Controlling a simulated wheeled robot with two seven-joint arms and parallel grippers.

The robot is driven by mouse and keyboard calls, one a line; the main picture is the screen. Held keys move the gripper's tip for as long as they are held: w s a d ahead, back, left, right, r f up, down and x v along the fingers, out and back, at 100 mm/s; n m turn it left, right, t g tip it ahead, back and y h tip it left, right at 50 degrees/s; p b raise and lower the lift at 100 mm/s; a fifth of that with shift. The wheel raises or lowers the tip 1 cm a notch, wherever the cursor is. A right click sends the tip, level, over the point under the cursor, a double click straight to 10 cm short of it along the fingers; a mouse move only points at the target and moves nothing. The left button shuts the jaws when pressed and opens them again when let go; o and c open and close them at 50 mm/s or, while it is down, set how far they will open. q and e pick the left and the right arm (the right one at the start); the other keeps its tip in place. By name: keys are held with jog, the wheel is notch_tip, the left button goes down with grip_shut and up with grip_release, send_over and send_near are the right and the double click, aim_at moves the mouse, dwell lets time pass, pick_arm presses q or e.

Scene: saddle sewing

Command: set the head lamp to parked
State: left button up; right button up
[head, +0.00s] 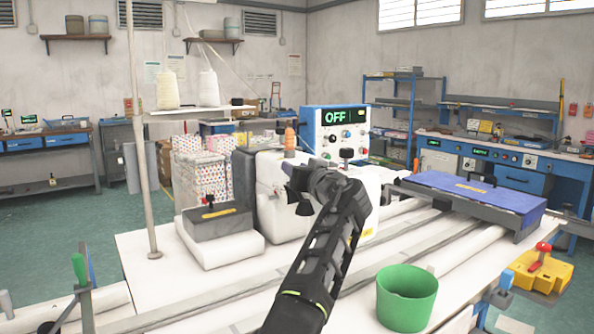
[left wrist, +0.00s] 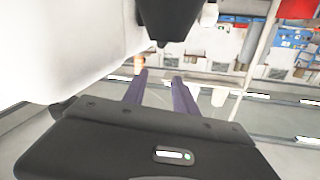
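I cannot make out which part is the head lamp; my arm hides part of the machine's front. My left gripper (head: 289,184) is in front of the machine's upper body. In the left wrist view my fingers (left wrist: 160,78) are apart with nothing between them. A dark tapered part (left wrist: 168,18) and a white body (left wrist: 65,50) show close by there. My right gripper is not in view.
A blue control box (head: 336,131) behind the machine reads OFF. A green bucket (head: 406,298) stands at the front, and a blue-topped platform (head: 475,198) lies to the right. A dark grey block (head: 218,222) is left of the machine. A thin pole rises at left.

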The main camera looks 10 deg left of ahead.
pick_arm(q)
notch_tip(320, 180, up, 4)
jog(key=p, duration=0.3)
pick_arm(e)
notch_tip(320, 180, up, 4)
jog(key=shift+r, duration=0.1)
pick_arm(q)
jog(key=shift+c, duration=0.2)
